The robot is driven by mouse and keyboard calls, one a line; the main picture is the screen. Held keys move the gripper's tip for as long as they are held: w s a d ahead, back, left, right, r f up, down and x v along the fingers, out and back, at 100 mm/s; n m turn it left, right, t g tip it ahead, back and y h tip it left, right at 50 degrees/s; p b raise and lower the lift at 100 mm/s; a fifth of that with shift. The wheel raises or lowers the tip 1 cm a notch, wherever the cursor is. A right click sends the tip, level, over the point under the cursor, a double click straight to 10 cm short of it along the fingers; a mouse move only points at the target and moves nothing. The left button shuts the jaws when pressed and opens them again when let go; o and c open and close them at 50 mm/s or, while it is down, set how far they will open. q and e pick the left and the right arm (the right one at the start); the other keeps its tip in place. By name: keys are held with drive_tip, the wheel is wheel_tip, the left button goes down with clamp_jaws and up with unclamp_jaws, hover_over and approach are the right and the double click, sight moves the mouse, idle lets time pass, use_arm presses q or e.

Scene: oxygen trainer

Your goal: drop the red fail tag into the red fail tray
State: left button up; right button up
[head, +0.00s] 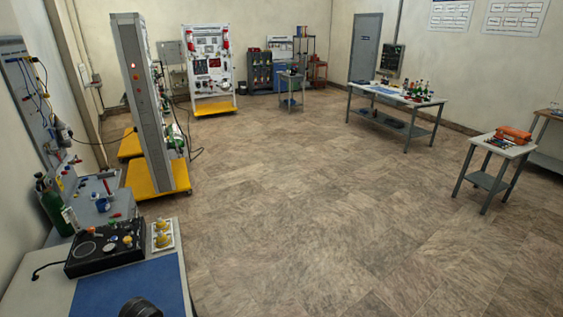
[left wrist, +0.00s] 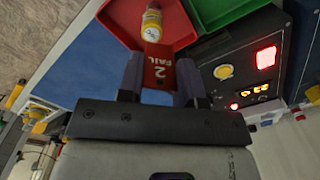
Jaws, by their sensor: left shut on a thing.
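My left gripper (left wrist: 160,76) is shut on the red fail tag (left wrist: 157,62) in the left wrist view. The tag carries the white marks "FAIL" and "2", and its lower part lies between the two dark fingers. The red fail tray (left wrist: 118,14) is at the top of this view, just beyond the tag's free end. A small yellow-ended piece (left wrist: 152,30) shows between the tag and the tray floor; I cannot tell whether it lies in the tray. Neither tray nor tag is clear in the head view. My right gripper is not in view.

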use_arm(q)
drive_tip(key=o, duration=0.7)
drive_tip(key=shift+o, duration=1.4)
drive_tip(key=shift+r, duration=0.15)
wheel_tip(320, 180, up, 14)
drive_tip(key=b, duration=0.1)
drive_tip(key=shift+f, duration=0.2)
